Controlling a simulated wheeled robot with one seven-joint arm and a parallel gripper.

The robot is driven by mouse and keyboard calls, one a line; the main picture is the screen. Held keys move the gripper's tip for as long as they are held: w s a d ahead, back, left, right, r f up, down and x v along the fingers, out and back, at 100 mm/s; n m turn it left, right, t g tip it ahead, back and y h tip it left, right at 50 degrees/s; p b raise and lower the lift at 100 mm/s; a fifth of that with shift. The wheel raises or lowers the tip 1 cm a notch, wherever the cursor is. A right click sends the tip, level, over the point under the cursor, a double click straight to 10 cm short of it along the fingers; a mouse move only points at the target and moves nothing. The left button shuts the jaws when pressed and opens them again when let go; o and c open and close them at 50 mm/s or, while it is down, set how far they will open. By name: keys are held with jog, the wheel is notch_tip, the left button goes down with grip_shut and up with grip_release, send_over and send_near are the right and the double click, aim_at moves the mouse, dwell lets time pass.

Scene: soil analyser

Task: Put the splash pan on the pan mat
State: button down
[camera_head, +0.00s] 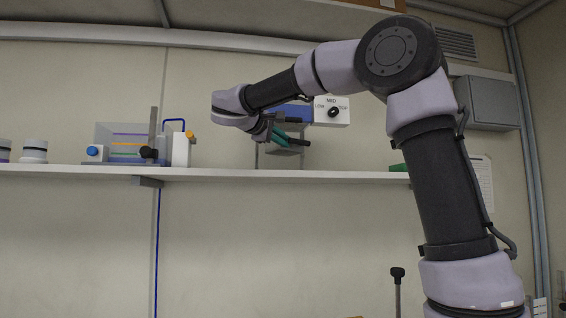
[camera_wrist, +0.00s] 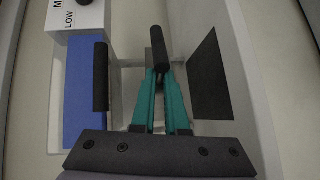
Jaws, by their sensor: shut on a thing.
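My gripper (camera_wrist: 160,76) has teal fingers shut on a black round handle in the wrist view (camera_wrist: 157,45). It also shows above the shelf in the head view (camera_head: 290,138). The handle appears to belong to the splash pan, a pale grey piece (camera_wrist: 128,85) partly hidden behind the fingers. Whether the pan touches the shelf cannot be told. The pan mat, a flat black rectangle (camera_wrist: 209,80), lies to the right of the fingers in the wrist view and looks bare. I cannot make out the mat in the head view.
A blue unit (camera_wrist: 78,95) with a black bar and a white dial box (camera_head: 332,111) stands close beside my gripper. The white shelf (camera_head: 220,174) carries a clear box (camera_head: 122,138) and white jars (camera_head: 34,150) at left. A green item (camera_head: 398,167) lies at right.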

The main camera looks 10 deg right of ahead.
jog(key=shift+s+f, duration=0.2)
jog(key=shift+f, duration=0.9)
notch_tip(320, 180, down, 4)
jog(key=shift+w+r, duration=0.1)
jog(key=shift+w+f, duration=0.1)
jog(key=shift+f, duration=0.1)
jog(key=c, duration=1.2)
grip_release()
